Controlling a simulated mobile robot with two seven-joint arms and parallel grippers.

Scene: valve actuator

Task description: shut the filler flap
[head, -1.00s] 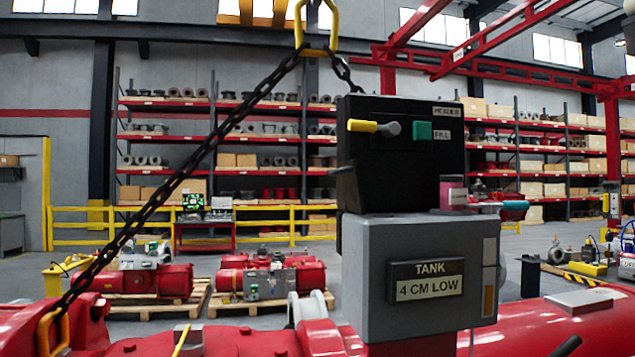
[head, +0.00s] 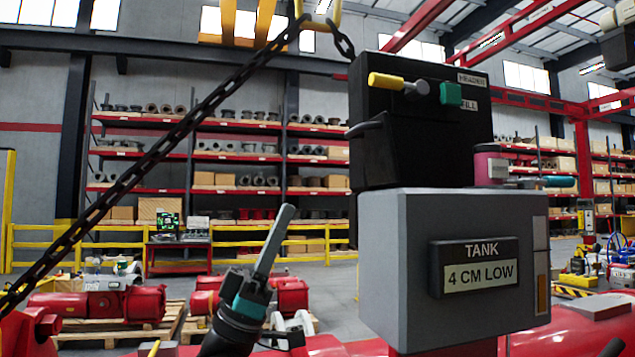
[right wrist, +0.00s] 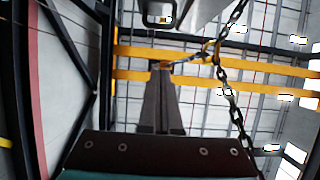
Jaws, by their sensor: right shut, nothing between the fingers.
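A black box (head: 410,150) with a yellow-handled lever (head: 398,84) and a teal block (head: 451,94) sits on a grey tank box (head: 380,270) labelled "TANK 4 CM LOW". A dark lip (head: 367,127) juts out from the black box's left side. It may be the filler flap, but I cannot tell for sure. My right gripper (head: 289,212) is shut and empty, pointing up, left of the grey box and apart from it. In the right wrist view its closed fingers (right wrist: 161,70) point towards a dark loop (right wrist: 158,20) under a grey shape. My left gripper is out of view.
A dark chain (head: 160,165) slants from the lower left up to a yellow hook at the top. A pink-and-grey jar (head: 489,165) stands right of the black box. Red machinery lies along the bottom. Open air separates my right gripper from the boxes.

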